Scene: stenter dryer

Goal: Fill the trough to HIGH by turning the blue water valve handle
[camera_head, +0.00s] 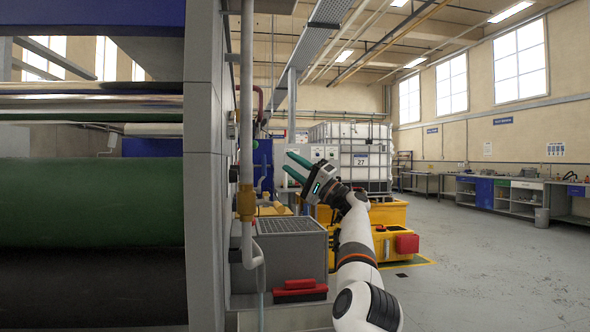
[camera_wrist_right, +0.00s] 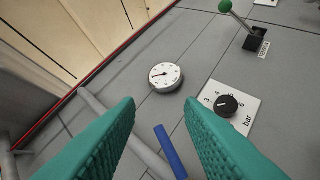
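A blue bar-shaped handle (camera_wrist_right: 170,152) shows in the right wrist view, beside a grey pipe (camera_wrist_right: 144,153) on the grey panel. It lies between the two teal fingers in the picture, and the fingers do not appear to touch it. My right gripper (camera_wrist_right: 160,104) is open and empty. In the head view my right gripper (camera_head: 289,163) is raised to the right of the machine's grey side column, fingers apart and pointing left. I cannot make out the blue handle in the head view. No trough level mark can be made out. My left gripper is not in view.
In the wrist view the panel holds a round gauge (camera_wrist_right: 165,76), a black knob (camera_wrist_right: 227,105) on a bar scale, and a green-ball lever (camera_wrist_right: 236,20). In the head view a vertical pipe (camera_head: 246,110) and a grey box (camera_head: 302,250) stand near my arm. Floor at right is clear.

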